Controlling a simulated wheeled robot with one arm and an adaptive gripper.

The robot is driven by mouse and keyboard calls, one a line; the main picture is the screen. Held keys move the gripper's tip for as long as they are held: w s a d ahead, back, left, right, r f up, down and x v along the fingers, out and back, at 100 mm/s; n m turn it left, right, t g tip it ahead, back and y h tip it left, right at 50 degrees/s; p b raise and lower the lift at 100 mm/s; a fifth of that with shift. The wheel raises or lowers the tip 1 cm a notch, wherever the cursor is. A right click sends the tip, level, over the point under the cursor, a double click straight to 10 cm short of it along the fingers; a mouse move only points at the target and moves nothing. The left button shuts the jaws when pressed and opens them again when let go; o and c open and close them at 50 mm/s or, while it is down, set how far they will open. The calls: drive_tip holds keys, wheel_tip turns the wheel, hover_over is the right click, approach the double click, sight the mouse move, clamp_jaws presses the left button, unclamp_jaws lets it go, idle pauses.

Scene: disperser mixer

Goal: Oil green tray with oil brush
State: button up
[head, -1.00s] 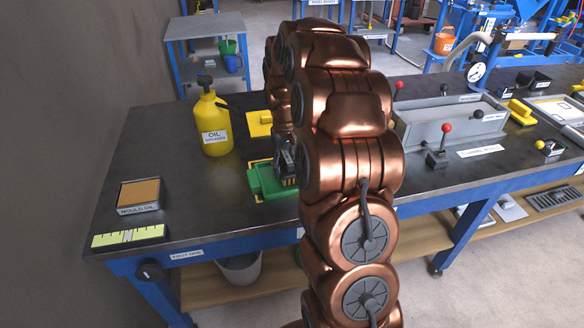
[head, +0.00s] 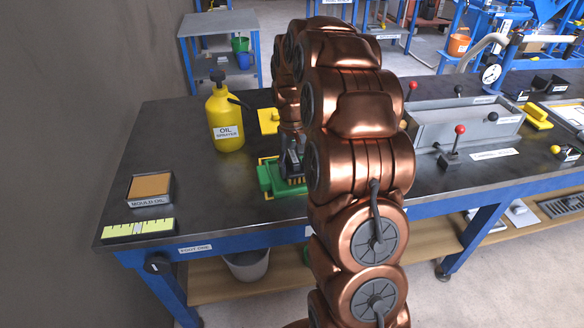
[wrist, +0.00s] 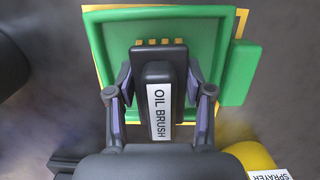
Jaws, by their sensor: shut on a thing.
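The green tray (head: 271,181) lies on the dark bench top, partly hidden behind my arm in the head view. In the wrist view the tray (wrist: 222,47) has a raised rim, a side tab at right and a yellow outline around it. My gripper (wrist: 160,85) is shut on the oil brush (wrist: 157,90), a black block labelled OIL BRUSH, with tan bristles at its far end. The brush is over the tray's inside; I cannot tell whether the bristles touch it. In the head view my gripper (head: 293,160) is at the tray, mostly hidden by my arm.
The yellow oil sprayer (head: 225,120) stands behind and left of the tray. A mould oil box (head: 150,188) and a yellow-green scale strip (head: 138,228) lie at the bench's left end. A grey trough (head: 465,122) with levers stands at right. The bench between box and tray is clear.

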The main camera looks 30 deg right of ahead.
drive_tip(key=shift+s+d, duration=0.2)
drive_tip(key=shift+d, duration=0.3)
drive_tip(key=shift+d+f, duration=0.1)
drive_tip(key=shift+s+d, duration=0.25)
drive_tip(key=shift+d, duration=0.45)
drive_tip(key=shift+w+a+f+b, duration=0.1)
drive_tip(key=shift+w+a+b, duration=0.05)
drive_tip(key=shift+a, duration=0.3)
drive_tip(key=shift+w+a+f+b, duration=0.1)
drive_tip(key=shift+a+b, duration=0.05)
drive_tip(key=shift+a, duration=0.3)
drive_tip(key=shift+a, duration=0.1)
drive_tip(key=shift+w+a+r, duration=0.1)
drive_tip(key=shift+w+a, duration=0.25)
drive_tip(key=shift+a, duration=0.4)
drive_tip(key=shift+d, duration=0.15)
drive_tip(key=shift+s+d, duration=0.35)
drive_tip(key=shift+d, duration=0.45)
